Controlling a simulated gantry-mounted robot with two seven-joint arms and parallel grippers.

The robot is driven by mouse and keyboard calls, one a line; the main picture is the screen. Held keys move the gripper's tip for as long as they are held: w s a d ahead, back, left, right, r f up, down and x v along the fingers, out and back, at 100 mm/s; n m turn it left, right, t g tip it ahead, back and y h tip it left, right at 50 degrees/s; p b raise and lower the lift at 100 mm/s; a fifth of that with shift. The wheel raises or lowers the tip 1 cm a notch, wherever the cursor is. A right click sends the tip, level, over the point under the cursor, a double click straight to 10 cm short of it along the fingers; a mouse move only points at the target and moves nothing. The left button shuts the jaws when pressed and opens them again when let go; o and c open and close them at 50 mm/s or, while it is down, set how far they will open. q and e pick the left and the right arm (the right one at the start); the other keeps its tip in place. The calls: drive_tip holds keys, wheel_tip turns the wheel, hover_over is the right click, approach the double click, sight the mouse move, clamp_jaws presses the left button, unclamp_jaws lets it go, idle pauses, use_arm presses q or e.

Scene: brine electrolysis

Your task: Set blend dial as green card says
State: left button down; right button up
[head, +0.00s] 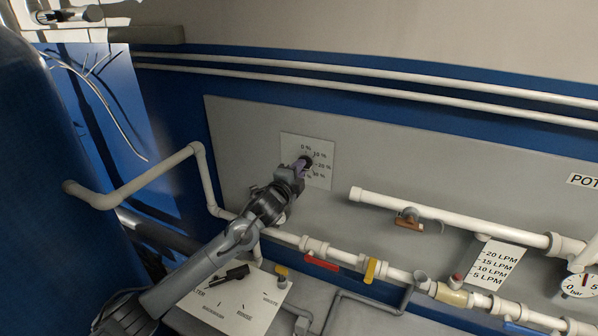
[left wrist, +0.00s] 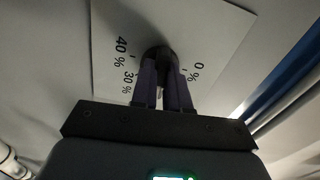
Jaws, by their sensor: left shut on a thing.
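The blend dial is a dark round knob (head: 308,160) on a white plate (head: 321,180) fixed to the grey wall panel. In the left wrist view the knob (left wrist: 158,51) sits between 40 % and 30 % on the left and 0 % on the right. My left gripper (head: 301,166) is shut on the knob, its purple-grey fingers on either side of it; it also shows in the left wrist view (left wrist: 164,72). The dial's pointer is hidden. No green card is in view. My right gripper is not in view.
White pipes with a red-handled valve (head: 321,262) and a yellow-handled valve (head: 371,270) run below the dial. A lower plate (head: 262,300) with a black handle (head: 232,276) lies beside my left arm. A flow scale card (head: 497,265) and a gauge (head: 578,286) are at right.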

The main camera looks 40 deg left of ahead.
use_arm(q)
drive_tip(key=shift+m, duration=0.5)
drive_tip(key=c, duration=1.1)
unclamp_jaws()
drive_tip(key=shift+s, duration=0.1)
drive_tip(key=b+v, duration=0.2)
drive_tip(key=v, duration=0.8)
drive_tip(key=shift+s+b, duration=0.3)
drive_tip(key=shift+b, duration=0.1)
drive_tip(key=shift+f, duration=0.1)
